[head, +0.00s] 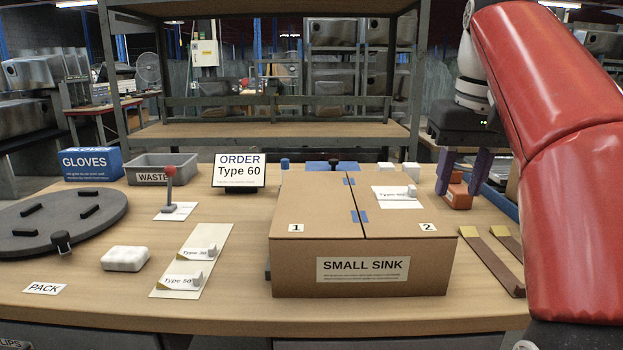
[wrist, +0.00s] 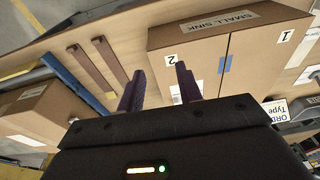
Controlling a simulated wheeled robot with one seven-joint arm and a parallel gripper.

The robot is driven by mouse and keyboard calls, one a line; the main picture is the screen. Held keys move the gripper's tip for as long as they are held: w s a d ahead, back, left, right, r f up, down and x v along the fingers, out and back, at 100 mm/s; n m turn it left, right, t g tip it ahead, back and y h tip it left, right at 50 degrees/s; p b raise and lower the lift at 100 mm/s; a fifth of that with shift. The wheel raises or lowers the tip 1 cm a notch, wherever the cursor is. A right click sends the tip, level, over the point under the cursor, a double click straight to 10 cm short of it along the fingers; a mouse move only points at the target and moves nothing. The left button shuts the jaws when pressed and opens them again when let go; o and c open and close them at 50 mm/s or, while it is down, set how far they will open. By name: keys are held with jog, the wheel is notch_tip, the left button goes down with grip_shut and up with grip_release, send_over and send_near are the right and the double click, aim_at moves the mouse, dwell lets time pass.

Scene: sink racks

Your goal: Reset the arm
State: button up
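My gripper (head: 462,172) is at the right of the head view, above the back right of the table, with its two purple fingers pointing down and apart. The wrist view shows the same fingers (wrist: 160,88) spread with nothing held between them. The cardboard SMALL SINK box (head: 362,277) stands on the table to the left of my gripper, its two top flaps marked 1 and 2 lying closed. Blue tape pieces lie along the seam. A white card (head: 390,204) with a small grey block rests on flap 2. An orange object (head: 458,199) sits behind the fingers, partly hidden.
Two brown strips (head: 488,262) lie right of the box. To the left are a round grey turntable (head: 60,225), a white block (head: 125,258), type cards (head: 195,260), a WASTE bin (head: 165,165), a GLOVES box (head: 92,164) and an order sign (head: 239,170). A shelf rack (head: 280,130) stands behind.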

jog(key=s+a+f+t, duration=0.1)
jog(key=s+f, duration=0.3)
jog(key=f, duration=0.5)
jog(key=s+a+f+t, duration=0.1)
jog(key=s+a+f, duration=0.1)
jog(key=s+f, duration=0.3)
jog(key=s+a+f+t, duration=0.1)
jog(key=s+f, duration=0.4)
jog(key=f, duration=0.8)
jog(key=shift+s+a+f+t, duration=0.3)
jog(key=shift+a+t, duration=0.1)
jog(key=shift+a, duration=0.35)
